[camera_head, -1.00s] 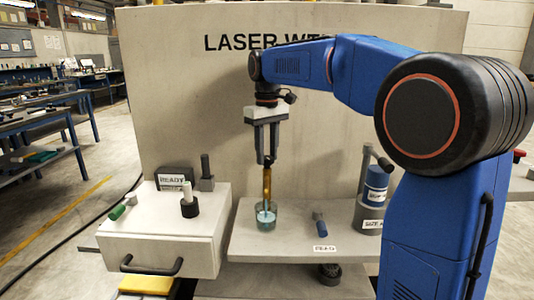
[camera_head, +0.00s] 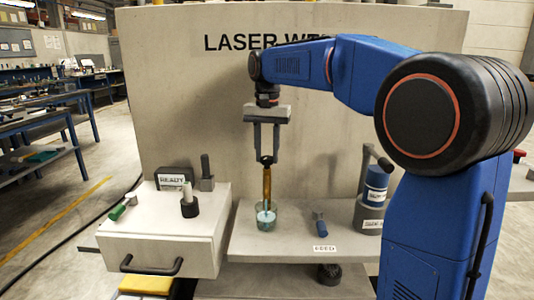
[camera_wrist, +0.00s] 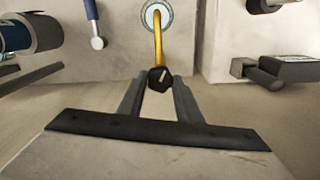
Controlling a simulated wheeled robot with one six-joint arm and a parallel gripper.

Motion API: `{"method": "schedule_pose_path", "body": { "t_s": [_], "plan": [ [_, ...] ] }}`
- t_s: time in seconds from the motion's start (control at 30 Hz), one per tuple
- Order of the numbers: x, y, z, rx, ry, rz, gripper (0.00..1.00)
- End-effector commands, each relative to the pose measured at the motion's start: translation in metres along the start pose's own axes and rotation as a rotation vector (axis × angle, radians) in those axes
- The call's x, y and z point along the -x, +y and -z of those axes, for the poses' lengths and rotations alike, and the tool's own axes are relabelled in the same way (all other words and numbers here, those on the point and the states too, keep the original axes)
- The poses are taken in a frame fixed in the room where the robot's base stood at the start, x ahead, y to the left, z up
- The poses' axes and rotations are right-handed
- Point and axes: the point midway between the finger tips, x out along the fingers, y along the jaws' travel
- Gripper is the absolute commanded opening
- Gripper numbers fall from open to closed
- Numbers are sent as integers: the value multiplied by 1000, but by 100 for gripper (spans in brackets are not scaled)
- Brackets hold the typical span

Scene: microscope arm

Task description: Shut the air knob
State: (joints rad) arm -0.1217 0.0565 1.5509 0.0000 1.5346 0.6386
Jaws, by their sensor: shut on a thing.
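No knob bears a readable "air" label, so I cannot tell which one is the air knob. A dark round knob (camera_head: 329,272) shows under the front of the right shelf. A black post knob (camera_head: 189,206) stands on the left box. My gripper (camera_head: 266,158) is shut on the black top of a yellow-brown stick (camera_head: 267,183). The stick is upright, and its lower end is in a glass cup (camera_head: 257,217) with pale blue contents. In the wrist view, the black top is between the fingertips (camera_wrist: 160,80), and the yellow stick (camera_wrist: 158,45) runs to the cup.
A small blue lever (camera_head: 320,226) lies right of the cup. A blue cylinder (camera_head: 376,184) stands on a grey base at the shelf's right. The left box (camera_head: 150,244) has a black handle, a green-ended lever (camera_head: 122,208) and a dark labelled block (camera_head: 172,180). A tall panel stands behind.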

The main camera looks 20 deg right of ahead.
Motion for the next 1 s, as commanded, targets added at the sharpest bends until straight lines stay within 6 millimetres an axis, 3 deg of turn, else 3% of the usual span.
{"method": "schedule_pose_path", "body": {
  "t_s": [0.6,1.0],
  "plan": [
    [0,0,0,-538,2,1,9],
    [1,0,0,-704,2,2,9]
  ]
}}
